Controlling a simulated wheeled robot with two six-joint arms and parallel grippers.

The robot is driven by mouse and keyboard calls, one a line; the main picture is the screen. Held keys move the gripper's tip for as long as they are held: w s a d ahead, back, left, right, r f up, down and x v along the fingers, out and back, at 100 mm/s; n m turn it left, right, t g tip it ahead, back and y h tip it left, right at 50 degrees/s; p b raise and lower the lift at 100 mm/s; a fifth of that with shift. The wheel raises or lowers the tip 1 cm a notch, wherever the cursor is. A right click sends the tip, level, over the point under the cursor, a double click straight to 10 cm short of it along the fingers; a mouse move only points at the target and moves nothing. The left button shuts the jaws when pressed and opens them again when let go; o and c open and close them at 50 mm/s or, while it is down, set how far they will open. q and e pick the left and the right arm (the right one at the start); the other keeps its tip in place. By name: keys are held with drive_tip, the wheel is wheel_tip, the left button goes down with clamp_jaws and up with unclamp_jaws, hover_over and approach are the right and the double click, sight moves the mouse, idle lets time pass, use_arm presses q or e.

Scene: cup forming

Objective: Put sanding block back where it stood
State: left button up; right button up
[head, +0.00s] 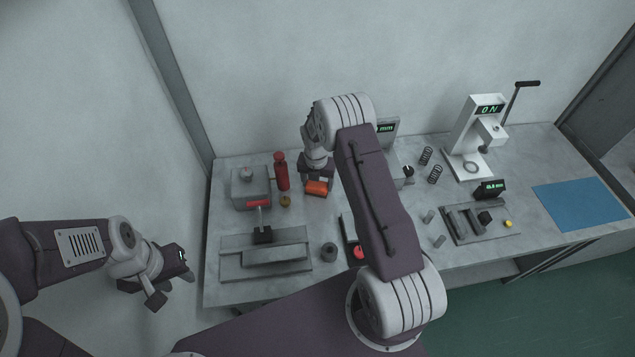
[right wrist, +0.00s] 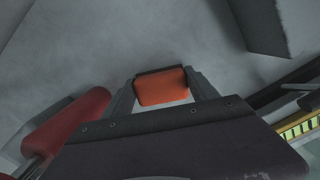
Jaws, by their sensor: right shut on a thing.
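The sanding block (head: 316,188) is orange with a dark edge and shows at the back of the bench, just right of the red bottle. In the right wrist view the sanding block (right wrist: 162,87) sits between the two fingers. My right gripper (head: 317,180) reaches down from above and is shut on the block; its fingers also show in the right wrist view (right wrist: 160,95). Whether the block touches the bench top is hard to tell. My left gripper (head: 172,273) is off the bench's left side, away from the block; its jaw opening is too small to judge.
A grey fixture (head: 265,254) lies in front. A white press (head: 474,140), springs and a blue mat (head: 581,204) are to the right. My right arm hides the bench's middle.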

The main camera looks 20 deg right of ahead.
sight(317, 185)
drive_tip(key=o, duration=1.9)
drive_tip(key=shift+f, duration=0.1)
wheel_tip(317, 185, up, 12)
drive_tip(key=s+a+r+m, duration=0.2)
drive_tip(key=s+a+m, duration=0.1)
drive_tip(key=s+m, duration=0.8)
drive_tip(key=s+a+r+m, duration=0.1)
drive_tip(key=s+a+m, duration=0.3)
drive_tip(key=s+m, duration=0.7)
drive_tip(key=m, duration=0.7)
drive_tip(key=shift+s+r+y+b, duration=0.2)
drive_tip(key=shift+r+y+b, duration=0.15)
drive_tip(key=shift+y, duration=0.05)
